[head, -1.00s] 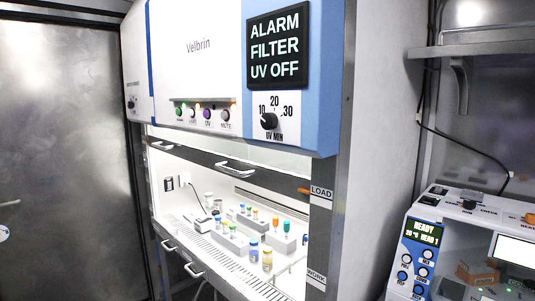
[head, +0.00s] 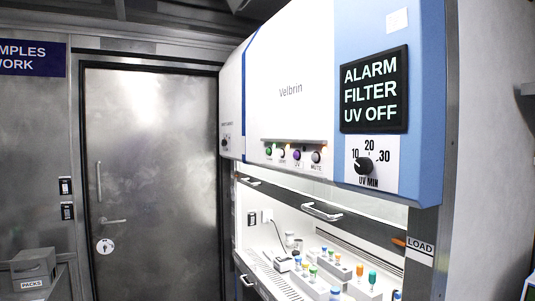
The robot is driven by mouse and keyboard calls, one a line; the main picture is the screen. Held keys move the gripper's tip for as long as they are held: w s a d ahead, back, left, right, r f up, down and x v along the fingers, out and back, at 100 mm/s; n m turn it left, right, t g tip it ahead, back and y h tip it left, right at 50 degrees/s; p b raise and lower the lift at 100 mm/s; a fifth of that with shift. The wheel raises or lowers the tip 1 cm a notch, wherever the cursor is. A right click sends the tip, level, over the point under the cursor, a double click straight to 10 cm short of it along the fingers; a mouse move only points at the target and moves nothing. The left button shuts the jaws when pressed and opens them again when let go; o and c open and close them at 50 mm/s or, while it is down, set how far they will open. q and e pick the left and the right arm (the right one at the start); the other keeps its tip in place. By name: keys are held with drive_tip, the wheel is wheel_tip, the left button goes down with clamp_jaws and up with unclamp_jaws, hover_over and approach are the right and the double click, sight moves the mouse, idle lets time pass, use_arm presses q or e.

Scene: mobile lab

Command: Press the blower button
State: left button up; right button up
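The Velbrin cabinet (head: 290,65) fills the right half of the head view. A row of small round buttons sits low on its white front: a green one (head: 268,152) at the left, one with a lit lamp (head: 282,153), a purple one (head: 296,155) labelled UV, and a dark one (head: 316,157) labelled MUTE. The green button's label is too small to read, so I cannot tell which is the blower button. A black display (head: 374,90) reads ALARM FILTER UV OFF. Neither of my grippers is in view.
A UV MIN dial (head: 364,166) sits below the display. The sash handle (head: 321,212) is above the opening, with tube racks (head: 318,280) inside. A closed metal door (head: 150,190) stands left, and a grey PACKS box (head: 34,268) at lower left.

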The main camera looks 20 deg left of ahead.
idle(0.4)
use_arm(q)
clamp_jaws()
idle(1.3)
